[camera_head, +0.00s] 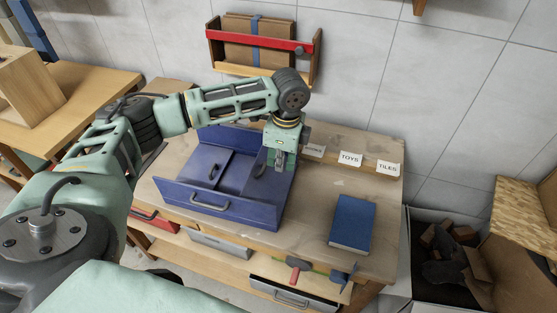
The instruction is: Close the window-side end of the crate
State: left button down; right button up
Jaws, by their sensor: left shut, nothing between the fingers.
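The blue crate (250,212) stands on the workbench, with a handle on its near wall. Its top has a left panel (205,158) and a right panel (236,182), each with a dark grip. A straight seam runs between the panels. My left gripper (277,163) points down over the right part of the crate's top, near the right panel's grip. Its fingers are shut and empty; I cannot tell whether they touch the crate. The gripper hides part of the crate's back right side. No window shows. My right gripper is not in view.
A blue book (352,223) lies to the right on the workbench (305,215). Labels, including TOYS (350,159) and TILES (388,169), stand along the back edge. A wall rack (262,48) hangs behind my arm. An open bin (440,260) of dark scraps is at right.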

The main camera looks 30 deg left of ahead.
pick_arm(q)
jog(key=shift+a+f, duration=0.2)
jog(key=shift+a, duration=0.05)
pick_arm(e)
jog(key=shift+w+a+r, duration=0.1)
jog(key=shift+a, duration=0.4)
pick_arm(q)
jog(key=shift+s+a, duration=0.1)
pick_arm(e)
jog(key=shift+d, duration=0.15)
pick_arm(q)
jog(key=shift+s+a+f+h+p, duration=0.2)
jog(key=shift+a+h+p, duration=0.25)
jog(key=shift+a+h, duration=0.15)
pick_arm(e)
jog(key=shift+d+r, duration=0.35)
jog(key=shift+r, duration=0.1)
